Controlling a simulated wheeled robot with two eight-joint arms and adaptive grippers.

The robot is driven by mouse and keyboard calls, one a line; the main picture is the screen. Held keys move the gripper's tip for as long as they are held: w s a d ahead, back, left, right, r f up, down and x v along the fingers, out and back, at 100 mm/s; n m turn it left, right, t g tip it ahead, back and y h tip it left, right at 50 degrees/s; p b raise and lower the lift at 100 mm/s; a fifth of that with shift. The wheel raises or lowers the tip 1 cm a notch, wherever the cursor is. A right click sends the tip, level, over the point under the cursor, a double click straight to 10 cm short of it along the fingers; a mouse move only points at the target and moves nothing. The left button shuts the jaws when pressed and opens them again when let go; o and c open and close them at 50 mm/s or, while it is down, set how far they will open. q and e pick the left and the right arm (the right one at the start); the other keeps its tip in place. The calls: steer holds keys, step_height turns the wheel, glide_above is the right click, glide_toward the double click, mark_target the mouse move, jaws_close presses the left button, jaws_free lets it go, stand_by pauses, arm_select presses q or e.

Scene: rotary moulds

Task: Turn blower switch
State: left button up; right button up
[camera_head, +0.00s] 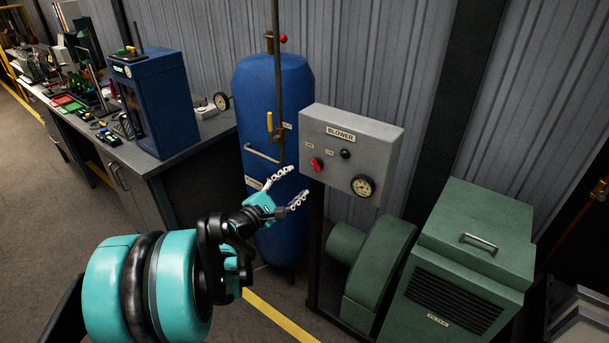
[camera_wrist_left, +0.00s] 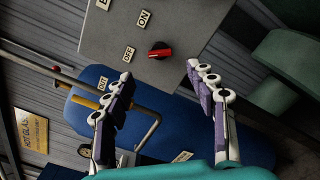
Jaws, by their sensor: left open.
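The blower switch (camera_head: 317,164) is a red knob on the front of a grey control box (camera_head: 350,126) labelled BLOWER. In the left wrist view the red switch (camera_wrist_left: 160,51) sits near the OFF and ON labels, beyond the fingertips and between them. My left gripper (camera_head: 296,186) is open and empty, below and slightly left of the switch and apart from it. Its two fingers (camera_wrist_left: 163,82) also show spread in the left wrist view. My right gripper is not in view.
A blue tank (camera_head: 270,90) with a pipe and valve stands left of the box. A dial gauge (camera_head: 362,186) and a dark button (camera_head: 345,154) are on the box. A green blower unit (camera_head: 470,250) stands at right. A cluttered bench (camera_head: 150,155) is at left.

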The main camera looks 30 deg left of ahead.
arm_select(q)
steer(key=s, duration=0.3)
steer(key=shift+a, duration=0.1)
steer(key=shift+w, duration=0.1)
stand_by(0.3)
steer(key=s+d+f+m+g+h, duration=0.1)
steer(key=s+d+f+m+g, duration=0.2)
steer(key=d+m, duration=0.5)
steer(key=s+d+f+m+g+h, duration=0.25)
steer(key=d+m+g, duration=0.2)
steer(key=d, duration=0.65)
steer(key=s+d+f+m+g+y, duration=0.1)
steer(key=s+f+m+y, duration=0.1)
steer(key=s+m, duration=0.3)
steer(key=s+d+f+m+g+y, duration=0.2)
steer(key=s+m, duration=0.4)
steer(key=m, duration=0.1)
steer(key=shift+s+d+f+m+y, duration=0.15)
steer(key=shift+s+f+m+y, duration=0.1)
steer(key=shift+m+y, duration=0.1)
stand_by(1.2)
